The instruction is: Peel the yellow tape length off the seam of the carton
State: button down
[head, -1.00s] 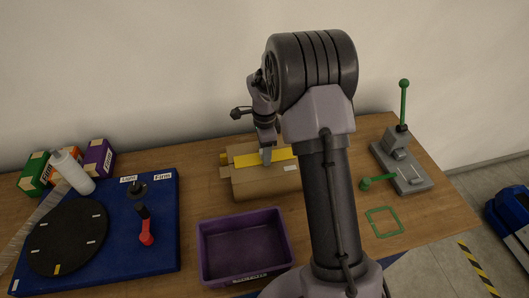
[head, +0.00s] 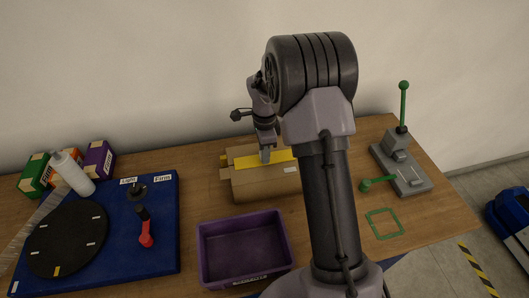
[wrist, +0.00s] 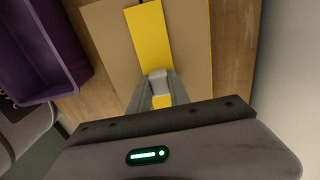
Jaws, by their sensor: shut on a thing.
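The brown carton (head: 265,187) lies on the wooden table in the middle of the head view, partly hidden by my arm. The yellow tape length (head: 245,161) runs along its top; in the wrist view the tape (wrist: 150,35) runs up the carton (wrist: 188,58) away from my gripper. My gripper (head: 265,155) points down at the tape. In the wrist view my gripper (wrist: 158,80) is shut on the tape, with more yellow showing just below the fingertips. Whether any tape is lifted there I cannot tell.
A purple bin (head: 205,250) stands in front of the carton. A blue board (head: 150,215) with a black disc (head: 68,238) is at left, with a bottle (head: 72,173) and small boxes behind. A grey fixture with green handles (head: 403,170) stands at right.

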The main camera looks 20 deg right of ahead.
jog(key=shift+r, duration=0.2)
jog(key=shift+r+p, duration=0.55)
jog(key=shift+r, duration=0.15)
jog(key=shift+r, duration=0.1)
notch_tip(320, 180, up, 7)
jog(key=p, duration=0.4)
jog(key=shift+p, duration=0.35)
